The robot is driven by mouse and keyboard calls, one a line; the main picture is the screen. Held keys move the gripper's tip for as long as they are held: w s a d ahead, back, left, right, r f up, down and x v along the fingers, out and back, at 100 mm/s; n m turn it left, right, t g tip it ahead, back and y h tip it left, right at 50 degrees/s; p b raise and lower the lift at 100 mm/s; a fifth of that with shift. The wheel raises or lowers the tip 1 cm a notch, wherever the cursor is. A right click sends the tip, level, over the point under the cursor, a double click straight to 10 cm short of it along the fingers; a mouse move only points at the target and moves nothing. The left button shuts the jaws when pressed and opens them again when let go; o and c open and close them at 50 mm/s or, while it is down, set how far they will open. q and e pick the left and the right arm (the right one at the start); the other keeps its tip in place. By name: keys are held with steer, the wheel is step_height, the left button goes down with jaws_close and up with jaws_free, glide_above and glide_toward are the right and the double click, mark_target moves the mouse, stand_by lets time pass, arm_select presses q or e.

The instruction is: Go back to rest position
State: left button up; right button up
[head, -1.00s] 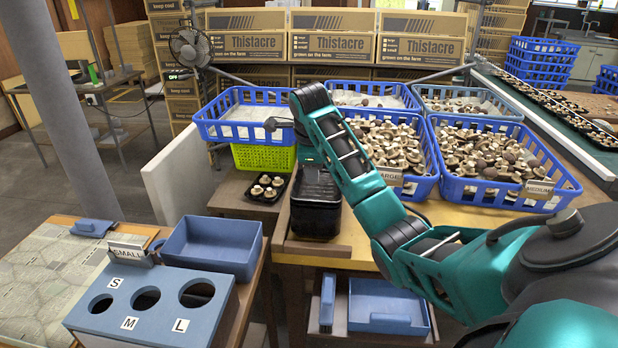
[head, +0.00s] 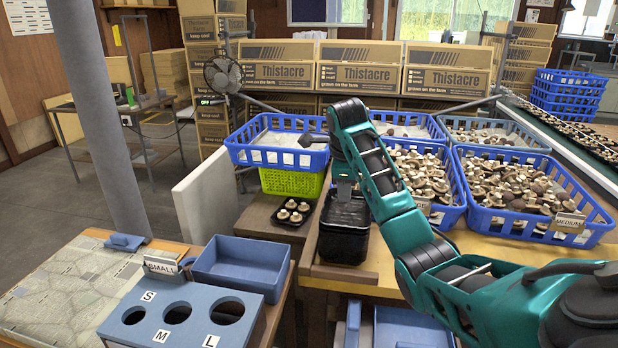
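My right arm reaches in from the right, with its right gripper (head: 345,192) pointing down just above the stack of black trays (head: 343,241). The grey fingers are small and partly lost against the dark stack, so I cannot tell whether they are open or shut. I cannot tell whether they touch the top tray. No mushroom shows at the fingertips. My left gripper is outside the head view. A black tray with several mushrooms (head: 292,212) sits left of the stack, in front of the green basket (head: 291,182).
Blue baskets of mushrooms (head: 532,190) stand to the right, near my arm. An emptier blue basket (head: 270,157) sits on the green one. The blue sizing box (head: 147,311) and blue bin (head: 242,267) are at front left. A grey post (head: 101,130) stands at left.

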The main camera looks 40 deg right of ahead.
steer(key=s+a+f+n+t+y, duration=0.1)
steer(key=s+a+f+n+t, duration=0.15)
steer(key=a+f+n, duration=0.8)
steer(key=s+a+f+n+t, duration=0.25)
steer(key=a+f+n, duration=0.45)
steer(key=f, duration=0.6)
steer(key=s+a+f+n+t+y, duration=0.2)
steer(key=s+a+n+t+y, duration=0.1)
steer(key=s+a+n, duration=1)
steer(key=s+a+y, duration=0.1)
steer(key=s, duration=0.2)
steer(key=shift+a+f, duration=0.3)
steer(key=shift+a, duration=0.1)
steer(key=shift+s, duration=0.1)
